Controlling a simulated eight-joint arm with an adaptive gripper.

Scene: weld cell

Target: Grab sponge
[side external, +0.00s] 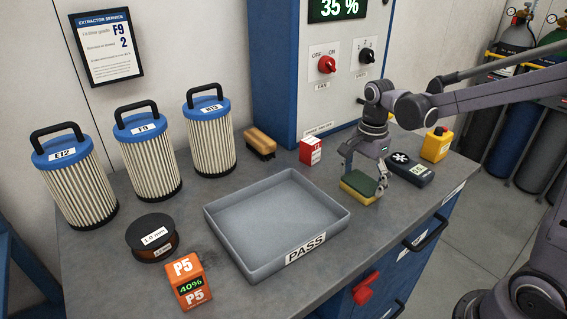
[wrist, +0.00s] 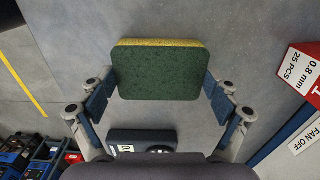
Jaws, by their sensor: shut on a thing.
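The sponge (side external: 358,187) is a block with a dark green face and a yellow layer. It lies on the grey workbench, right of the grey tray, in the side view. In the wrist view the sponge (wrist: 160,70) shows its green side between the two fingers. My gripper (side external: 366,180) is lowered over the sponge, with its fingers at the sponge's two ends. In the wrist view my gripper (wrist: 160,98) has a finger pad against each end of the sponge, shut on it. I cannot tell whether the sponge is lifted off the bench.
The grey PASS tray (side external: 318,237) stands left of the sponge. A dark handheld meter (side external: 410,172) lies close on the right. A red-and-white box (side external: 311,152), a brush (side external: 260,143) and a yellow emergency-stop box (side external: 436,145) are nearby. Several filters (side external: 148,155) stand at left.

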